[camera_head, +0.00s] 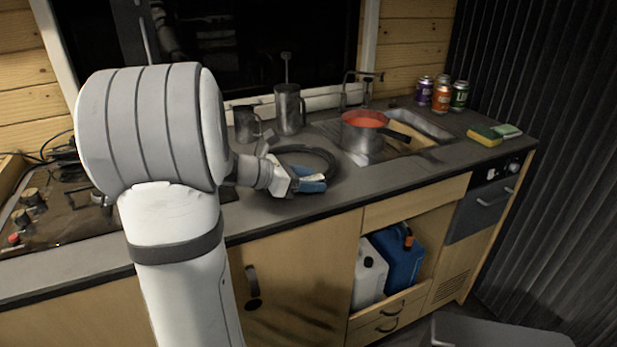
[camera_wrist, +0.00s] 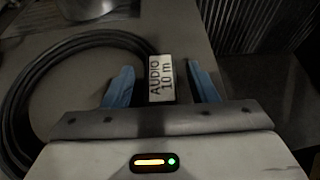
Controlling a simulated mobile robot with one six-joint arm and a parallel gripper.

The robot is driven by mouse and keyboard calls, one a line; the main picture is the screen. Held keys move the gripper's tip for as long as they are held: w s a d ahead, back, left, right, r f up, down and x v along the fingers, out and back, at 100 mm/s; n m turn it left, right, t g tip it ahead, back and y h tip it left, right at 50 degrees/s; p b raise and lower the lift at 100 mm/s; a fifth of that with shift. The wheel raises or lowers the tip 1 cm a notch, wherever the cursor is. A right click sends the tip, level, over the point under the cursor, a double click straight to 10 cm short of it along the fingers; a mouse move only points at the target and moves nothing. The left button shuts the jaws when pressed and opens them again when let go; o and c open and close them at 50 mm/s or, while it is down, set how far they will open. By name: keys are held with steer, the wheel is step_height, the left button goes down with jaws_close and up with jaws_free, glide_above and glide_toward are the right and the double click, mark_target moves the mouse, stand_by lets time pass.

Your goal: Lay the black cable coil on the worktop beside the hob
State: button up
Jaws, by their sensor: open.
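The black cable coil (camera_head: 312,149) lies on the grey worktop (camera_head: 375,180), between the hob at the left and the sink. My gripper (camera_head: 314,180) is low over the front of the coil. In the wrist view the coil (camera_wrist: 38,66) curves around at the left. Its white tag (camera_wrist: 161,80), reading "AUDIO 10 m", shows between the two blue fingers of my gripper (camera_wrist: 160,68). The fingers are open, with a gap on each side of the tag. The hob (camera_head: 75,215) is partly hidden behind my arm. I cannot tell whether the fingers touch the worktop.
A metal jug (camera_head: 245,124) and a tall metal pot (camera_head: 289,109) stand behind the coil. A saucepan (camera_head: 362,137) with red contents stands right of it by the sink (camera_head: 425,122). Cans and sponges are at the far right. Dark cables lie at the back left.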

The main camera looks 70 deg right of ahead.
steer(key=p+v, duration=0.1)
steer(key=v, duration=1.1)
steer(key=shift+r, duration=0.2)
